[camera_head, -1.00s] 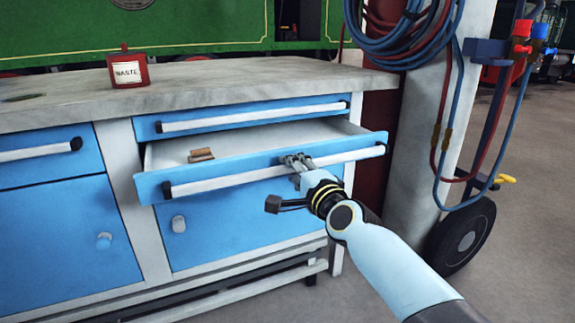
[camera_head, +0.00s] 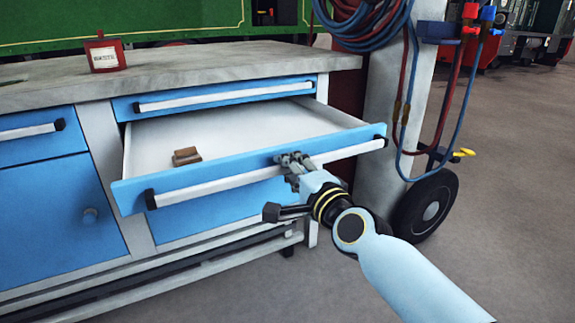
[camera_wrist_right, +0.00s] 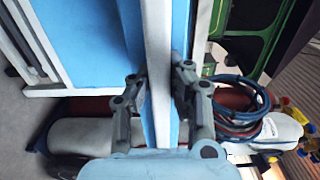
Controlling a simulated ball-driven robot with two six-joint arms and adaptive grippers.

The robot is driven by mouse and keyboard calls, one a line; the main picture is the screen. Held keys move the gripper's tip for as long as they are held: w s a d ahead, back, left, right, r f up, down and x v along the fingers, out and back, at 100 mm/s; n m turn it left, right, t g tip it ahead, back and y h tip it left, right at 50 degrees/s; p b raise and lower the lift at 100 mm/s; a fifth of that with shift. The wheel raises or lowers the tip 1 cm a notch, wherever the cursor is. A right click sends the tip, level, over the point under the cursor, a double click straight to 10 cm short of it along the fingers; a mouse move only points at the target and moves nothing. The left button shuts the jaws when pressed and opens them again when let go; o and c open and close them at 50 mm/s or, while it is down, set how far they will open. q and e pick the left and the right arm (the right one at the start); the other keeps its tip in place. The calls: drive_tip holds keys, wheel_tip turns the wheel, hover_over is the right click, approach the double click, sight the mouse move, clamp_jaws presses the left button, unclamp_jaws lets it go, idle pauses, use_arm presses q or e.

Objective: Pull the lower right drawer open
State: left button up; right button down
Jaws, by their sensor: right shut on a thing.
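The lower right drawer (camera_head: 230,183) has a blue front with a long white bar handle and black end caps. It stands well out from the cabinet, and its pale inside shows. A small brown block (camera_head: 186,156) lies in it toward the left. My right gripper (camera_head: 291,160) is at the drawer's front, right of its middle. In the right wrist view its two fingers (camera_wrist_right: 157,95) are shut on the white handle (camera_wrist_right: 158,45), one on each side. My left gripper is not in view.
A narrower drawer (camera_head: 225,95) above is closed. The grey worktop (camera_head: 200,68) bears a red tin (camera_head: 104,54). At right stand a pale post (camera_head: 395,110) with coiled hoses (camera_head: 365,25) and a black wheel (camera_head: 428,206). The floor at right is clear.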

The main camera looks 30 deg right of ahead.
drive_tip(key=shift+f, duration=0.1)
drive_tip(key=c, duration=1.2)
unclamp_jaws()
drive_tip(key=shift+s, duration=0.1)
